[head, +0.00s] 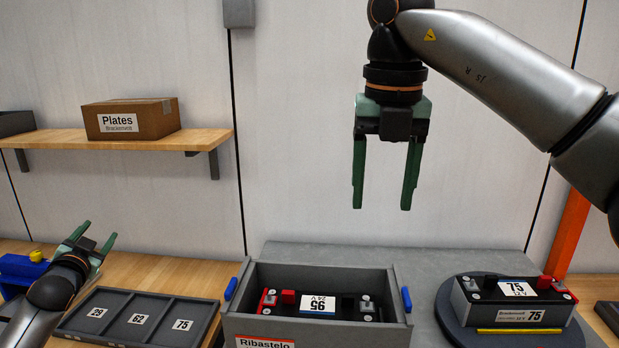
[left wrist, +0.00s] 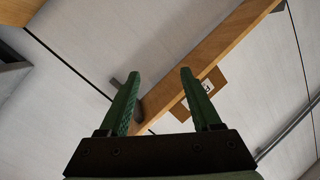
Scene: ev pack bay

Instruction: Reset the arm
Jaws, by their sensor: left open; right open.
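My right gripper (head: 384,185) hangs fingers down, open and empty, high above the bench in front of the wall. My left gripper (head: 97,240) is low at the left of the head view, open and empty, with its fingers tilted up. In the left wrist view its two green fingers (left wrist: 161,85) stand apart with nothing between them but the wall and the shelf behind. A battery module marked 75 (head: 516,316) sits on a dark round plate (head: 448,318) at the right.
A three-compartment tray (head: 193,337) marked 29, 62 and 75 lies beside my left arm. A Plates carton (head: 133,121) stands on the wooden wall shelf (head: 60,142). A yellow strip (head: 520,331) lies before the 75 module. An orange post (head: 568,232) stands at the right.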

